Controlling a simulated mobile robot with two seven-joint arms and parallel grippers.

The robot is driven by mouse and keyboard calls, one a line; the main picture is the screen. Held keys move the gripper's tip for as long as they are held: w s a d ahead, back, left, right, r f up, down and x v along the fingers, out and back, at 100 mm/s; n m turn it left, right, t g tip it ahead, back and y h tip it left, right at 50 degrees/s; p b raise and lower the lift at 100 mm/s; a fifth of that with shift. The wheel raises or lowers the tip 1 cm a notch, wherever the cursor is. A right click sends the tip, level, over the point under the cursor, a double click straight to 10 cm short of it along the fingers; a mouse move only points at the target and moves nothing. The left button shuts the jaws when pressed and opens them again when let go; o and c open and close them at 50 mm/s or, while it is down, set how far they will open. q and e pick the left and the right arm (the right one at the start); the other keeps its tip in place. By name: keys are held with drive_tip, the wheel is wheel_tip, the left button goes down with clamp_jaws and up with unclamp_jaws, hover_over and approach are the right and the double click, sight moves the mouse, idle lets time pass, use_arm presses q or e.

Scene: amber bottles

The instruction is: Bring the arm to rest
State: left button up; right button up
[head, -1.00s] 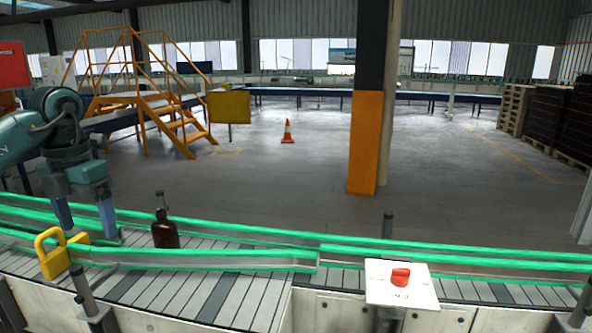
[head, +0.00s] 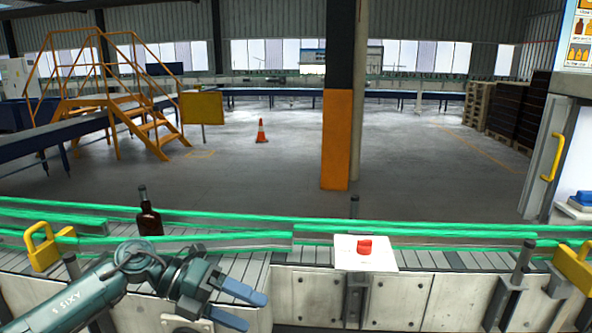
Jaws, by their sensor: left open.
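My left arm comes in from the lower left, low in front of the conveyor in the head view. My left gripper (head: 256,310) is open and empty, its two blue fingers apart and pointing right. It is in front of the conveyor's near side, below the belt in the picture. A dark amber bottle (head: 149,220) stands upright on the conveyor (head: 235,268) behind my arm, apart from the gripper. My right gripper does not show.
Green guide rails (head: 420,232) run along the conveyor. A white plate with a red knob (head: 364,246) stands at its front edge. Yellow handles (head: 42,250) sit at both ends. An orange and black pillar (head: 337,140) rises behind. The floor beyond is mostly clear.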

use_arm(q)
drive_tip(key=s+d+n+t+h, duration=0.2)
drive_tip(key=d+n+t+h, duration=0.1)
drive_tip(key=d+n+h, duration=0.25)
drive_tip(key=s+a+f+n+t+y, duration=0.1)
drive_tip(key=a+f+n+t+y, duration=0.35)
drive_tip(key=n, duration=0.75)
drive_tip(key=s+a+f+n+t+y, duration=0.1)
drive_tip(key=f+n+t+y, duration=0.4)
drive_tip(key=f+n+t, duration=0.5)
drive_tip(key=s+a+f+n+g+y, duration=0.3)
drive_tip(key=s+f+n, duration=0.1)
drive_tip(key=s+f, duration=0.3)
drive_tip(key=s+a+f+n+g+y, duration=0.3)
drive_tip(key=s+f+n, duration=0.2)
drive_tip(key=s+f, duration=0.2)
drive_tip(key=shift+s+f, duration=0.25)
